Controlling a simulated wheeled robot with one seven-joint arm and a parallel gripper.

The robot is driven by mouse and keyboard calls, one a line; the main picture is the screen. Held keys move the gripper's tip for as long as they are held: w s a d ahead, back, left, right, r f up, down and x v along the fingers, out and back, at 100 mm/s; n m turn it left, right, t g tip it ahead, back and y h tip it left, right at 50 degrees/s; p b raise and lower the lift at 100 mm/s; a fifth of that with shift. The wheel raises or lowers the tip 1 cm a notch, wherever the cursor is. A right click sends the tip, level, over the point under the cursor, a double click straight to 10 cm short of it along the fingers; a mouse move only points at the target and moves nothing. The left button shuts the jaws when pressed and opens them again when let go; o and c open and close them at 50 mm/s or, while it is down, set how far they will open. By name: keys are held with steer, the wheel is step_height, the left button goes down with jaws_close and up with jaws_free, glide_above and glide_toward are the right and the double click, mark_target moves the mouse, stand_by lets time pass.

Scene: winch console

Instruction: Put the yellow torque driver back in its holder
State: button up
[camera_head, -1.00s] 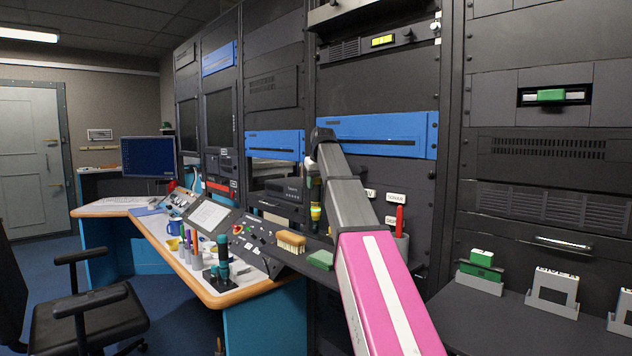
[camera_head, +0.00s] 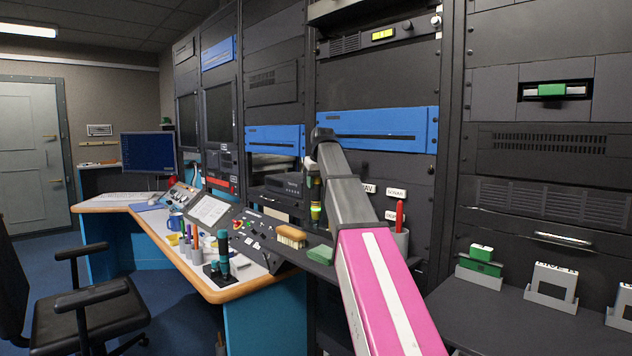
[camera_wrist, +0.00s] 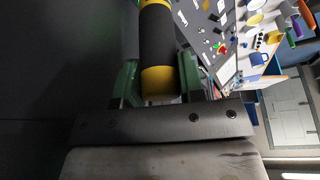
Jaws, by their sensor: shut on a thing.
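The yellow torque driver, with a black grip band, shows large in the wrist view (camera_wrist: 157,40). My gripper (camera_wrist: 160,78) is shut on it, one green finger on each side of the handle. In the head view the driver (camera_head: 316,212) is small and held upright beneath my gripper (camera_head: 315,188), above the console ledge and left of my arm. Its lower end is hard to make out. A grey cup-like holder (camera_head: 401,243) with a red-handled tool (camera_head: 399,214) stands right of my arm, below the small white labels. My arm hides the ledge beside it.
A brush (camera_head: 291,237) and a green block (camera_head: 320,254) lie on the ledge near the driver. The sloped control panel (camera_head: 255,240) and desk with a dark joystick-like device (camera_head: 222,255) are to the left. Rack fronts stand close behind. Card holders (camera_head: 550,300) stand at right.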

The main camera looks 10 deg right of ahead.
steer(key=o, duration=1.2)
